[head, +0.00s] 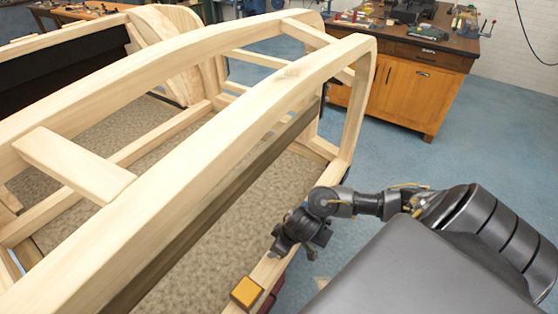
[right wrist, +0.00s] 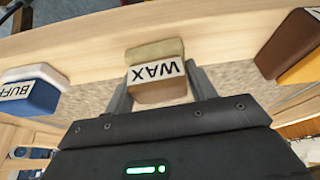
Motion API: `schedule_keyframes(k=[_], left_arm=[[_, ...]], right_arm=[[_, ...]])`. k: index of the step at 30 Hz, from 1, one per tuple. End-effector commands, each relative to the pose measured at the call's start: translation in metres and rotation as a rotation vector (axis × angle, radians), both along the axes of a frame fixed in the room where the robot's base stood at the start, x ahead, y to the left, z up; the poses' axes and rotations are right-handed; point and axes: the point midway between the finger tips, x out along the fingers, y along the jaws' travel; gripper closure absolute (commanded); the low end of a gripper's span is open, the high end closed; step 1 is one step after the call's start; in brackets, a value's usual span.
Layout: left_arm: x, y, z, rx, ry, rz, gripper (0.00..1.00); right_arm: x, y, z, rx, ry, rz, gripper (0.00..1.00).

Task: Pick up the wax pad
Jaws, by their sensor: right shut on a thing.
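The wax pad (right wrist: 157,76) is a small tan block with a white label reading WAX, upside down in the right wrist view. My right gripper (right wrist: 158,92) is shut on it, with one finger at each side. In the head view my right gripper (head: 282,250) is over the lower wooden rail (head: 268,270) of the bodyframe, and I cannot make out the pad there. The pad is at the rail's edge; I cannot tell whether it still touches the wood. My left gripper is not in view.
A blue pad labelled BUFF (right wrist: 38,95) and a brown and orange pad (right wrist: 295,50) are on either side. The orange pad (head: 246,292) also shows on the rail. The wooden bodyframe (head: 190,150) fills the left. A workbench (head: 405,85) stands behind; blue floor between is clear.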

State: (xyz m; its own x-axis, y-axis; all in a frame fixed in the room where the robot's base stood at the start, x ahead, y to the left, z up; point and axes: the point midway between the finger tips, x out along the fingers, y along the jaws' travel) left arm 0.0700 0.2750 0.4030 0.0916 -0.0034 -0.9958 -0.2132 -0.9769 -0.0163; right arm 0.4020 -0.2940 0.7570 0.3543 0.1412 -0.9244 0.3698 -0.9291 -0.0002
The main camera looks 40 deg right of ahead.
Motion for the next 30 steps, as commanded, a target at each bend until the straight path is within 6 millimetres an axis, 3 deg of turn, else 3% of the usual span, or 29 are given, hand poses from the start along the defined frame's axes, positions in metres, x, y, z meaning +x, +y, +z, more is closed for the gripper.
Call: schedule_keyframes(k=[7,16,24,30], left_arm=[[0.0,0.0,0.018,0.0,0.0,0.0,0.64],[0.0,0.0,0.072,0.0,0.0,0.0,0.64],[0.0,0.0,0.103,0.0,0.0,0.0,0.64],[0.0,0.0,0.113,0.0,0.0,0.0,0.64]], right_arm=[[0.002,0.0,0.034,0.001,-0.006,0.001,0.67],[-0.035,0.041,0.104,0.003,-0.004,0.004,0.67],[-0.077,0.085,0.122,0.004,0.001,0.001,0.67],[-0.09,0.1,0.128,0.002,0.0,-0.001,0.67]])
